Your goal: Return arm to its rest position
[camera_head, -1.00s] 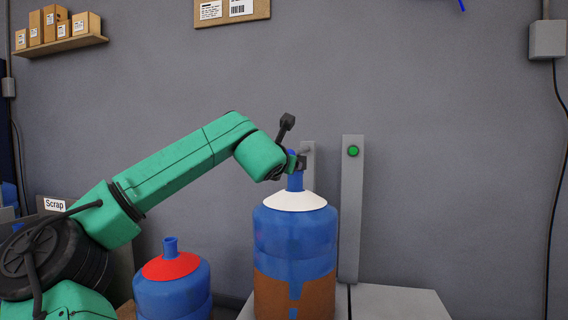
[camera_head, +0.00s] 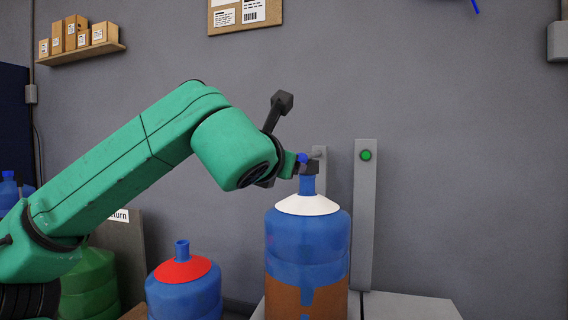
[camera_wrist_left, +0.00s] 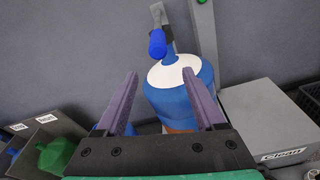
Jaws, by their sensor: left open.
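My left arm, green, reaches in from the left in the head view. Its gripper (camera_head: 305,168) appears just over the neck of the large blue bottle (camera_head: 308,240) with the white collar (camera_head: 307,204). In the left wrist view, the purple fingers (camera_wrist_left: 163,85) are spread wide with nothing held between them. The bottle's white collar (camera_wrist_left: 175,72) and blue neck (camera_wrist_left: 157,43) show beyond the fingertips, apart from them. My right gripper is not in view.
A smaller blue bottle (camera_head: 183,290) with a red collar stands left of the large one. A green bottle (camera_head: 88,285) is at lower left. A grey post (camera_head: 364,215) with a green button stands right of the large bottle. A bin labelled Clean (camera_wrist_left: 280,125) is at right.

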